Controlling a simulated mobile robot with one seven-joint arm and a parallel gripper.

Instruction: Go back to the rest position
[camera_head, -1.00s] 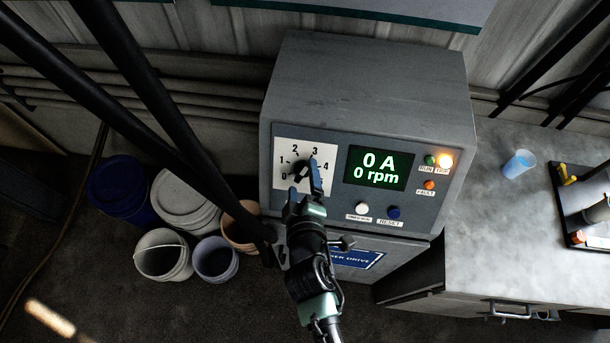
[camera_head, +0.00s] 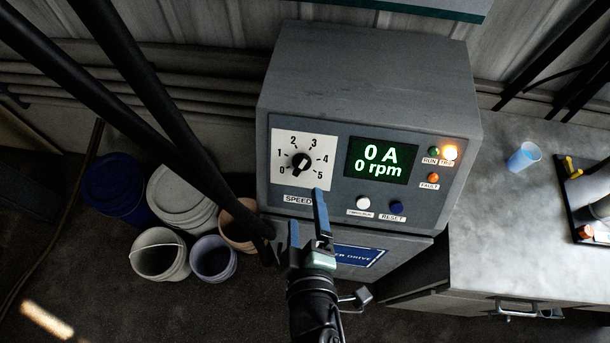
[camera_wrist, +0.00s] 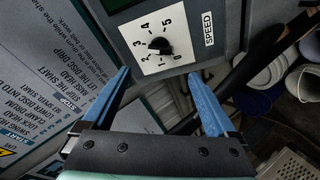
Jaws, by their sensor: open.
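My gripper (camera_head: 307,222) is open and empty, its two blue fingers apart in front of the lower part of the grey drive cabinet (camera_head: 365,75). Its fingertips are below the black speed knob (camera_head: 301,164) on the white dial plate, and not around it. The dial is marked 0 to 5; I cannot clearly tell the knob's setting. In the wrist view the knob (camera_wrist: 158,45) shows beyond the gap between the open fingers (camera_wrist: 158,75). The green display (camera_head: 381,161) reads 0 A and 0 rpm. The TRIP lamp (camera_head: 449,153) glows amber.
Black diagonal bars (camera_head: 150,90) cross the left side close to my arm. Several buckets (camera_head: 160,255) stand on the floor at left. A grey bench (camera_head: 490,235) at right holds a blue cup (camera_head: 523,157) and a dark tray (camera_head: 571,215).

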